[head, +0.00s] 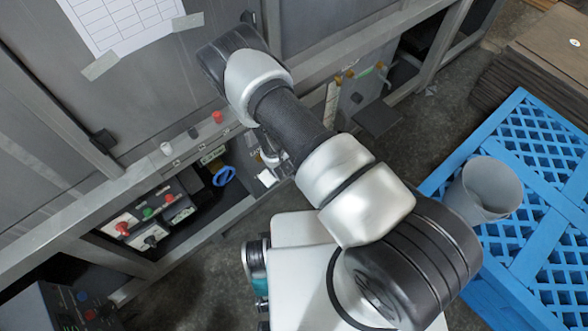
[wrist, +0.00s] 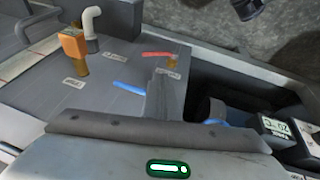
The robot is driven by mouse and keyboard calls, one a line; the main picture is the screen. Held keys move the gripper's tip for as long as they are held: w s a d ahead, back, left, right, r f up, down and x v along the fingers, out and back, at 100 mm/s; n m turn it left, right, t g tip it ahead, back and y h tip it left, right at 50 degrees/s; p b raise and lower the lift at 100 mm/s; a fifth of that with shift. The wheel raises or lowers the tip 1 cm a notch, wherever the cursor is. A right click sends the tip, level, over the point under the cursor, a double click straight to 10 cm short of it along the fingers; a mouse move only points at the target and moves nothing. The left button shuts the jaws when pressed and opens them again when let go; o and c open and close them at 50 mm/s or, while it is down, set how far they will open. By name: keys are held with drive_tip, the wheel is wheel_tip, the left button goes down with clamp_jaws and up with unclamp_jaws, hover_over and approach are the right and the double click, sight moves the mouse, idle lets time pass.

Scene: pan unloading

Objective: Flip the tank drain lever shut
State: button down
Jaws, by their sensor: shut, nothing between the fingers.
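In the wrist view, a grey tank top carries a red lever (wrist: 158,54) and a blue lever (wrist: 130,88), each lying beside a small label. The labels are too small to read, so I cannot tell which lever is the drain. An orange valve body (wrist: 75,43) stands at the upper left by a white bent pipe (wrist: 91,28). My gripper (wrist: 166,80) is shut and empty; its grey fingers rise from the bottom middle, right of the blue lever and below the red one in the picture. In the head view my arm covers much of this area.
In the head view, a control box (head: 146,213) with red and green knobs and a blue ring (head: 223,175) sit in the left bay under a metal rail. A blue pallet (head: 540,205) with a grey bucket (head: 485,189) stands at right. In the wrist view, a dark recess and a display box (wrist: 285,130) lie at right.

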drive_tip(key=d+b+x, duration=0.1)
drive_tip(key=b+x, duration=0.2)
drive_tip(key=x, duration=1)
drive_tip(key=shift+w+d+f+b, duration=0.25)
drive_tip(key=shift+w+f+b, duration=0.05)
drive_tip(key=shift+w, duration=0.15)
drive_tip(key=shift+d, duration=0.1)
